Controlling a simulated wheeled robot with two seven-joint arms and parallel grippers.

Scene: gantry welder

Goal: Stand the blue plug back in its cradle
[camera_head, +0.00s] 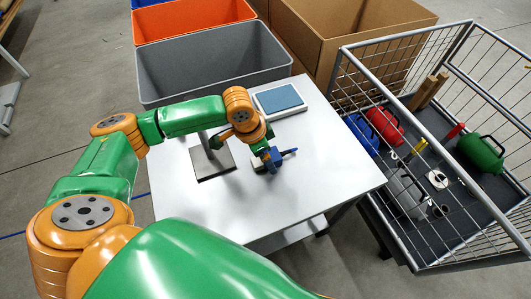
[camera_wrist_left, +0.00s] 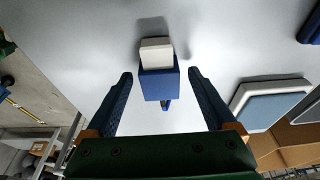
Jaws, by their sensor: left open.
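The blue plug (camera_wrist_left: 159,84) appears in the left wrist view as a blue block with a cream end and a small blue tip. It is on the white table between the lines of my left gripper's fingers (camera_wrist_left: 160,85), which are spread wide and not visibly touching it. In the head view, my left gripper (camera_head: 268,157) is low over the table and largely hides the plug, whose blue tip (camera_head: 290,152) points right. A dark plate with a grey post (camera_head: 216,163) stands left of it, partly behind my arm. I cannot tell whether this is the cradle.
A blue-grey pad in a white tray (camera_head: 280,98) lies at the table's back right. A grey bin (camera_head: 210,75) and cardboard box (camera_head: 350,40) stand behind. A wire cart (camera_head: 440,190) with cans stands right. The table's front (camera_head: 280,205) is clear. A dark blue object (camera_wrist_left: 311,28) is cut off.

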